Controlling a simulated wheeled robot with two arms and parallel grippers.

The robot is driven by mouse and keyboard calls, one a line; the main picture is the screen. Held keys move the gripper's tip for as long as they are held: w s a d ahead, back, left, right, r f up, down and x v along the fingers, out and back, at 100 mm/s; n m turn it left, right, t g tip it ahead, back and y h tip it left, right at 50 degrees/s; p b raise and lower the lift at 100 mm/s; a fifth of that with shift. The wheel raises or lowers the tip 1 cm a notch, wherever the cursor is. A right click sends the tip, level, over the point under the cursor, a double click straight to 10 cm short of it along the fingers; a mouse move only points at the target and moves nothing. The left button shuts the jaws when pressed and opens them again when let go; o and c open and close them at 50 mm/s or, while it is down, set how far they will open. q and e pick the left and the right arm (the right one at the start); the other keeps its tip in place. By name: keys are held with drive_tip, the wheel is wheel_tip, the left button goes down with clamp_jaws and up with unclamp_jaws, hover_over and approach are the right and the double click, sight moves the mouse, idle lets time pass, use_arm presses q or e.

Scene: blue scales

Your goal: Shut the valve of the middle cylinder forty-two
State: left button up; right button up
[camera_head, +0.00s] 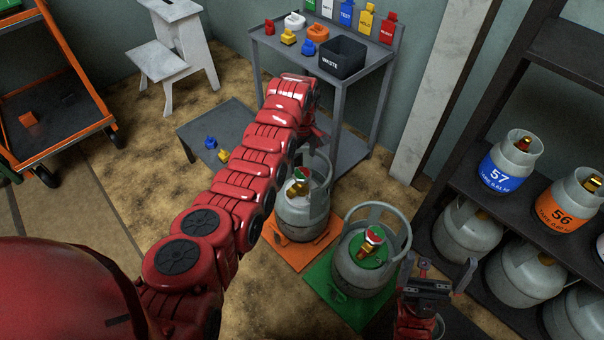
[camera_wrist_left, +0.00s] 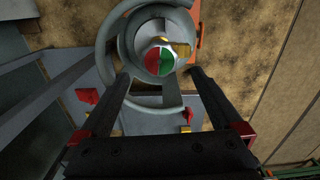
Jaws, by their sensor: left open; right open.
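A grey cylinder (camera_head: 302,217) with a round collar stands on an orange plate (camera_head: 313,252), partly hidden by my left arm. Its red-and-green valve top (camera_head: 301,174) shows inside the collar, and also in the left wrist view (camera_wrist_left: 160,61), beside a brass outlet. A second grey cylinder (camera_head: 358,277) stands to its right on a green plate (camera_head: 329,290), with a similar valve top. No number is readable on either. My left gripper (camera_wrist_left: 160,76) is open above the first cylinder, its fingertips either side of the valve in the picture. My right gripper (camera_head: 427,272) is open and empty, right of the second cylinder.
A grey bench (camera_head: 341,92) at the back holds coloured caps and a black WASTE bin (camera_head: 343,57). A dark shelf (camera_head: 470,197) with several cylinders stands right. A step stool (camera_head: 170,60) and an orange cart (camera_head: 60,140) are left. A low grey platform (camera_head: 192,128) holds small parts.

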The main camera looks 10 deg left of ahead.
sight(302, 173)
use_arm(q)
wheel_tip(302, 173, down, 6)
drive_tip(key=shift+r+b, duration=0.1)
drive_tip(key=shift+b, duration=0.85)
drive_tip(key=c, duration=1.2)
drive_tip(key=shift+c, duration=0.2)
